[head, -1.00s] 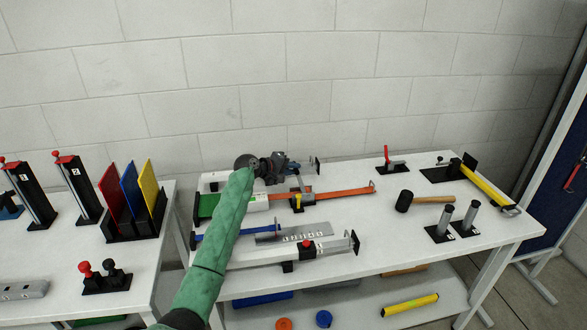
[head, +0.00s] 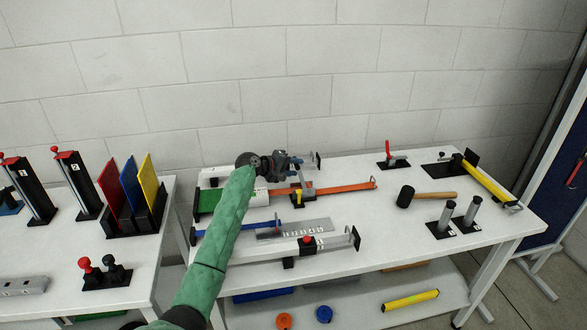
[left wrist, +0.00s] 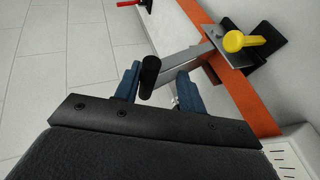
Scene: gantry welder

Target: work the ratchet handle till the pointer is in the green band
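My left gripper (head: 296,161) is over the back of the middle table, beside the orange strap (head: 345,187). In the left wrist view, its two blue fingers (left wrist: 158,78) are spread apart. The black grip of the ratchet handle (left wrist: 149,75) shows between them, with a gap to the right finger; I cannot tell whether it touches either. The handle's grey lever (left wrist: 188,60) runs to a ratchet on the strap, beside a yellow knob (left wrist: 245,41). A green part (head: 208,200) lies at the strap's left end, partly behind my arm. I cannot make out the pointer. My right gripper is out of view.
A numbered grey plate (head: 305,230) and a red-knobbed bar (head: 325,243) lie in front. A mallet (head: 425,199), grey posts (head: 446,215) and a yellow bar (head: 487,184) are to the right. A wall (head: 290,95) stands close behind.

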